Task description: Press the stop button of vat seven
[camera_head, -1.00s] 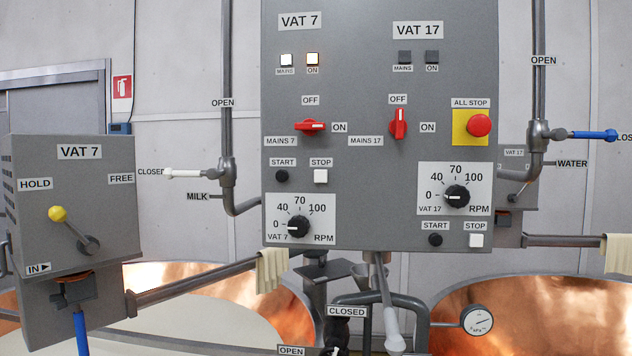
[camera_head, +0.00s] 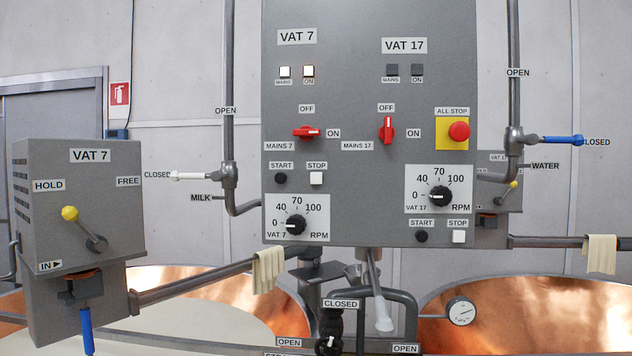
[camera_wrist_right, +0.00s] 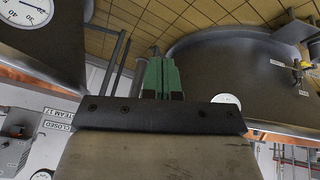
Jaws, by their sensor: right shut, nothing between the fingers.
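The white stop button of vat seven (camera_head: 316,178) sits under its STOP label on the left half of the grey control panel (camera_head: 350,90) in the head view, right of the black START button (camera_head: 280,178). Nothing touches or covers it. Both VAT 7 lamps (camera_head: 296,71) are lit. The red MAINS 7 switch (camera_head: 306,133) lies toward ON. The vat 7 speed knob (camera_head: 295,224) points near 0. My right gripper (camera_wrist_right: 160,72) shows only in the right wrist view, its green fingers shut and empty, away from the panel. My left gripper is out of view.
A second white STOP button (camera_head: 459,236) for vat 17 sits lower right. The red ALL STOP button (camera_head: 459,131) is above it. A grey VAT 7 box (camera_head: 75,210) with a yellow-knobbed lever stands left. Pipes and copper vats (camera_head: 550,300) lie below.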

